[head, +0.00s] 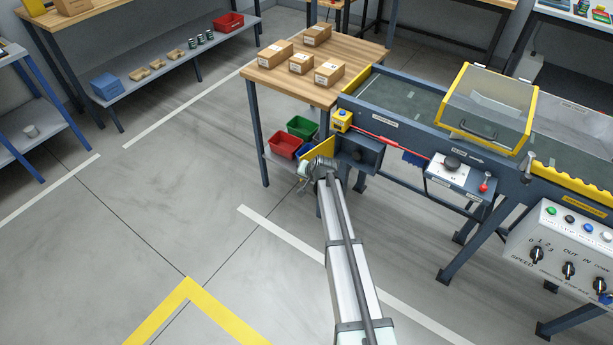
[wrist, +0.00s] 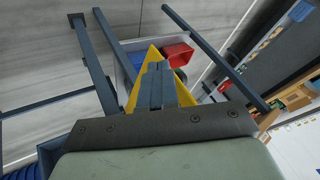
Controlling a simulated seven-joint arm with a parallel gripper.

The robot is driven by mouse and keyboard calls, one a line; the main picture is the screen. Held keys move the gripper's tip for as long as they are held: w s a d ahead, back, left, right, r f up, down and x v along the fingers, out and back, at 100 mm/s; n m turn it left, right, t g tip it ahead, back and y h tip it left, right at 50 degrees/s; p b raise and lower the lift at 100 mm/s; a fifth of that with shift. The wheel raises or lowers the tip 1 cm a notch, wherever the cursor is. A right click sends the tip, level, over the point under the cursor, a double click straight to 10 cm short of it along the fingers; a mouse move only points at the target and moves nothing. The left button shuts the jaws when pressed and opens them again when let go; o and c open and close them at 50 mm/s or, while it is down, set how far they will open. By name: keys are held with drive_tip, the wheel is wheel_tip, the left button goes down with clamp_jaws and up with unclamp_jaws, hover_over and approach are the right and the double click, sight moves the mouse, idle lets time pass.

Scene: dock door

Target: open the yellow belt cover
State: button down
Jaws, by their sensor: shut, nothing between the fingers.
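The yellow belt cover (head: 487,72) is a yellow-framed hood with clear panes over the conveyor, in the head view at the upper right. It sits down over the belt, with a dark handle (head: 477,131) low on its front. The cover is not seen there.
A red bin (head: 285,145) and a green bin (head: 302,127) sit under the wooden table (head: 262,74). A switch box (head: 459,172) and control panel (head: 568,250) project from the conveyor's near side. A red cord (head: 383,137) runs along it. Floor at the left is clear.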

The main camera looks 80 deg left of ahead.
drive_tip(key=shift+d, duration=0.15)
drive_tip(key=d+f+v, duration=0.1)
drive_tip(key=d+v, duration=0.1)
drive_tip(key=v, duration=1)
drive_tip(key=shift+s+f, duration=0.3)
drive_tip(key=shift+d, duration=0.2)
